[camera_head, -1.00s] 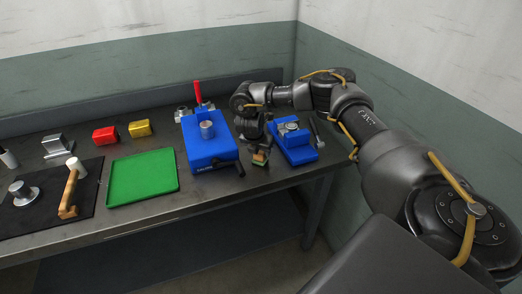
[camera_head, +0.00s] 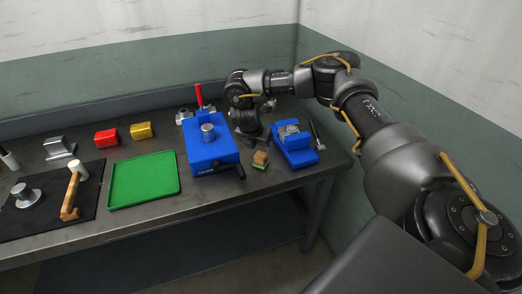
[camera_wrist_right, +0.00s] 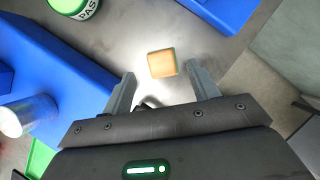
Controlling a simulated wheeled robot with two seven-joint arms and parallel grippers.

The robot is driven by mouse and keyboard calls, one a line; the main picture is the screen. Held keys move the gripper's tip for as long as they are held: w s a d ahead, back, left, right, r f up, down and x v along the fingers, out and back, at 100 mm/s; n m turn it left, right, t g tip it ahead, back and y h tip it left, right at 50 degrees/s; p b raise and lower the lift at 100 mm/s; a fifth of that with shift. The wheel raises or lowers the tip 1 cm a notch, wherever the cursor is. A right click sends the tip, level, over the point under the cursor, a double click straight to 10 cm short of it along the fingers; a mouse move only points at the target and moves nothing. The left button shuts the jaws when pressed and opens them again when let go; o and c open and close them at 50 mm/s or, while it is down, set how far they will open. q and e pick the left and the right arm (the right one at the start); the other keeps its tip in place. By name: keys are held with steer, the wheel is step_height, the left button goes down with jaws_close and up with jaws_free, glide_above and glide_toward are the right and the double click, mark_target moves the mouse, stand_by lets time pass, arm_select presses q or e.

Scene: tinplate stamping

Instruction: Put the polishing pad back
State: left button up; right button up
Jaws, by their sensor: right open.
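The polishing pad (camera_head: 260,159) is a small tan block with a green base. It sits on the bench between the two blue fixtures, and it also shows in the right wrist view (camera_wrist_right: 162,63). My right gripper (camera_head: 253,139) is just behind and above the pad in the head view. In the right wrist view its two fingers (camera_wrist_right: 161,82) are spread, with the pad beyond their tips and nothing between them. My left gripper is not in view.
A large blue fixture (camera_head: 214,154) with a metal cylinder (camera_head: 208,132) stands left of the pad, a smaller blue fixture (camera_head: 297,155) to its right. A green tray (camera_head: 144,180), red block (camera_head: 106,137), yellow block (camera_head: 141,131) and mallet (camera_head: 72,190) are further left. A green-rimmed round item (camera_wrist_right: 75,8) lies beyond the pad.

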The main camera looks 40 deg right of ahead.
steer(key=v, duration=0.5)
steer(key=shift+s+a+r, duration=0.1)
steer(key=shift+a+r, duration=0.05)
steer(key=shift+r, duration=0.2)
steer(key=shift+f, duration=0.1)
